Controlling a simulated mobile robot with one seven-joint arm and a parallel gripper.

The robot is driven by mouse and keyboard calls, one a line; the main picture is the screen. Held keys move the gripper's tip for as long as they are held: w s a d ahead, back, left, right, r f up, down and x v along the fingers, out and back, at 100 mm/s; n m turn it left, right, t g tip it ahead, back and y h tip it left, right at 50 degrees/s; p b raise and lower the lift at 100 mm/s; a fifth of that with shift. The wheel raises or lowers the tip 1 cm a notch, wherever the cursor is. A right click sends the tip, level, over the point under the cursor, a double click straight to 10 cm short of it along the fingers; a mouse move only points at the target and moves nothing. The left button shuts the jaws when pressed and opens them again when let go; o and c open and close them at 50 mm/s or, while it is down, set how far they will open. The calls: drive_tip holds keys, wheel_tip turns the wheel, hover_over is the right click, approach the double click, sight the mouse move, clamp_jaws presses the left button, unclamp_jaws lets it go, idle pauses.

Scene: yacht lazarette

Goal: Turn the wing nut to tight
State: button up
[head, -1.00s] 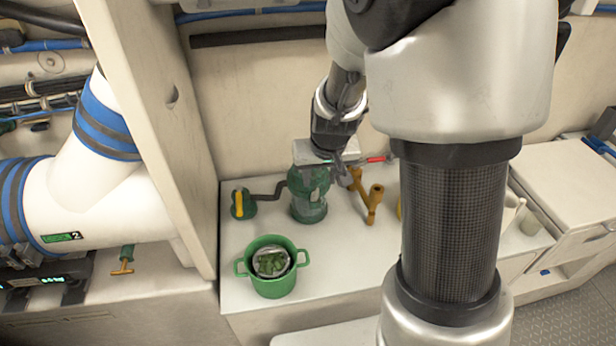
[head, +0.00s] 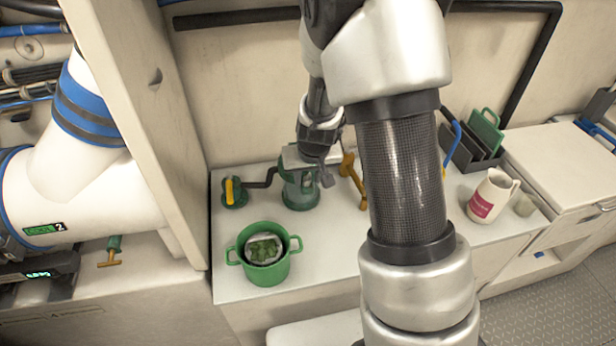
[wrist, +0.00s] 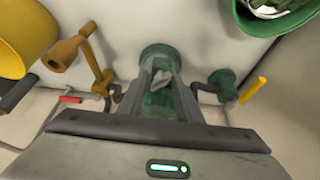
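The green strainer-like body (head: 299,193) stands upright on the white counter, below my gripper (head: 322,180) in the head view. In the wrist view my gripper (wrist: 162,80) points down at the green body (wrist: 158,53), its two fingers apart on either side of it. A small pale, wing-like piece (wrist: 158,78) shows between the fingers and looks like the wing nut. I cannot tell whether the fingers touch it. In the head view my gripper hides the top of the body.
A green pot (head: 265,270) stands in front. A yellow-handled valve (head: 234,192) is left, joined by a dark pipe. A brass fitting (head: 352,182) stands close right. A mug (head: 492,195) and dark rack (head: 470,150) are farther right. A red-handled tool (wrist: 70,99) shows in the wrist view.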

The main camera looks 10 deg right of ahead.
clamp_jaws()
drive_tip(key=shift+d, duration=0.1)
idle(0.9)
drive_tip(key=shift+o, duration=1.4)
unclamp_jaws()
drive_tip(key=p+v, duration=0.5)
drive_tip(key=v, duration=1.2)
drive_tip(key=shift+r, duration=0.25)
